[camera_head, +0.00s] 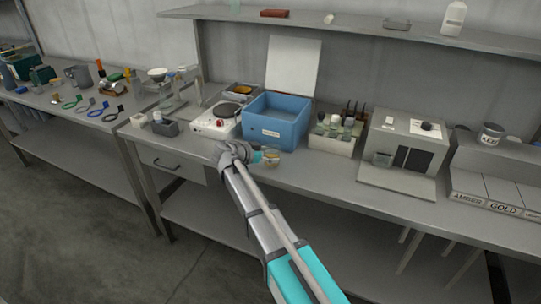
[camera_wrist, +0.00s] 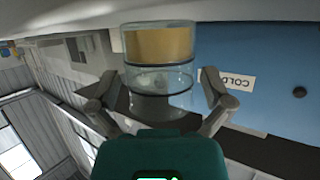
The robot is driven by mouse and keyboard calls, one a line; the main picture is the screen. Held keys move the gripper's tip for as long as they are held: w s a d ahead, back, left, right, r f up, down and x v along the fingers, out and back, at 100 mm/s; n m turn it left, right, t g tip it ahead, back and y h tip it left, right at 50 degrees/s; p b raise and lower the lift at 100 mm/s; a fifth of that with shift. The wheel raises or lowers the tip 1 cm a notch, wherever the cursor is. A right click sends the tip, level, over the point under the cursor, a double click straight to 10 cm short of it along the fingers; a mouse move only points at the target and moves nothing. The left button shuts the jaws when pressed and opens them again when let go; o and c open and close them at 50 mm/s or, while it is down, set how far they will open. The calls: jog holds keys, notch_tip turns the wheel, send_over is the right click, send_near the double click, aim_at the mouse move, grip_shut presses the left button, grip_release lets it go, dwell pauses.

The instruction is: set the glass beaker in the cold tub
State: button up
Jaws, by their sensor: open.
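The glass beaker (camera_head: 271,158) stands on the bench in front of the blue cold tub (camera_head: 262,138). In the wrist view the beaker (camera_wrist: 158,75) is clear, with dark bands and a tan layer at one end. My gripper (camera_head: 252,155) is at the beaker's left in the head view. In the wrist view my gripper (camera_wrist: 157,88) is open, with one finger on each side of the beaker and gaps between. The tub's wall with its COLD label (camera_wrist: 229,80) is close beside the right finger. The tub is open at the top; its floor looks empty.
A hot plate (camera_head: 216,122) stands left of the tub, and a rack of bottles (camera_head: 335,135) stands to its right. A grey box-shaped device (camera_head: 402,150) is further right. A white panel (camera_head: 293,66) rises behind the tub. A shelf (camera_head: 350,28) runs above.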

jog(key=p+v, duration=0.5)
jog(key=v, duration=0.8)
jog(key=shift+s+r+p, duration=0.25)
jog(key=shift+r+p, duration=0.15)
jog(key=shift+r, duration=0.05)
jog(key=shift+a, duration=0.1)
